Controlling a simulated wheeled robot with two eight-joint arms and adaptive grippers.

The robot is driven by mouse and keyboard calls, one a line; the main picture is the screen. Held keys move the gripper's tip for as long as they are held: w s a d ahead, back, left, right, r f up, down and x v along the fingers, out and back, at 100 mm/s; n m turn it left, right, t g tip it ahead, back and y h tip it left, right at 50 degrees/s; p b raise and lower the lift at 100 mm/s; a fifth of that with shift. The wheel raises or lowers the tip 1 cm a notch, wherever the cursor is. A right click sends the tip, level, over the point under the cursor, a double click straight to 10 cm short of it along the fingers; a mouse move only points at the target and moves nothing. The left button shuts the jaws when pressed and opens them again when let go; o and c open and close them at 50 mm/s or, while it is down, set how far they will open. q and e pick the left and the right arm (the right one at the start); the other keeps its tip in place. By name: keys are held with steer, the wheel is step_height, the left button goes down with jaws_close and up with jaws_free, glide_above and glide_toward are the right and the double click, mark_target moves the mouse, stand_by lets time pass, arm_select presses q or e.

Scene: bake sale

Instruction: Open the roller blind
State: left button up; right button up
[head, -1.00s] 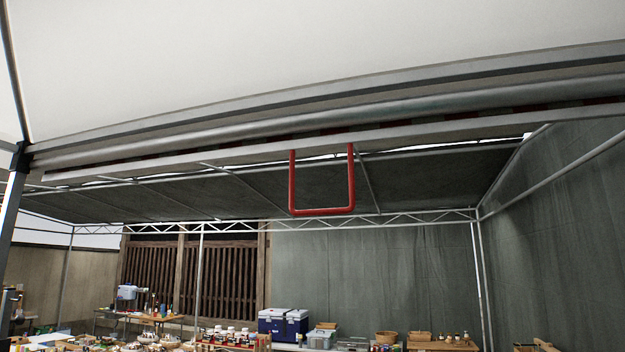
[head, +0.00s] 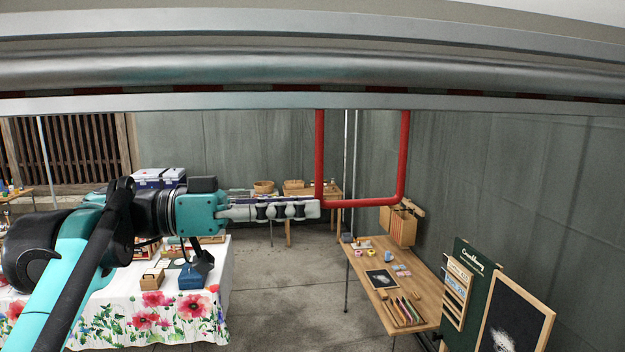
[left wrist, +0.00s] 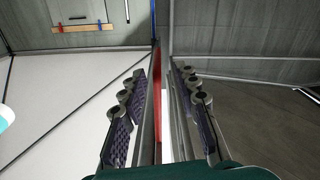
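The roller blind's metal tube (head: 300,68) spans the top of the head view, with a pale bottom bar (head: 220,103) just below it. A red U-shaped handle (head: 360,203) hangs from that bar. My left gripper (head: 316,208) points right, its fingertips at the handle's left upright in the head view. In the left wrist view my left gripper (left wrist: 157,72) has its fingers apart, with the red handle (left wrist: 157,110) showing between them. Whether the fingers touch it I cannot tell. My right gripper is out of view.
A table with a flowered cloth (head: 150,316) stands below my left arm. A wooden table (head: 420,285) with small goods and a chalkboard (head: 515,315) stand at right. Grey floor (head: 290,285) lies clear between them.

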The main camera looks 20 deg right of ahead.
arm_select(q)
steer(key=p, duration=0.1)
glide_toward(392, 202)
steer(key=x, duration=0.5)
steer(key=shift+w, duration=0.2)
steer(key=shift+w, duration=0.1)
jaws_close()
steer(key=shift+f, duration=0.1)
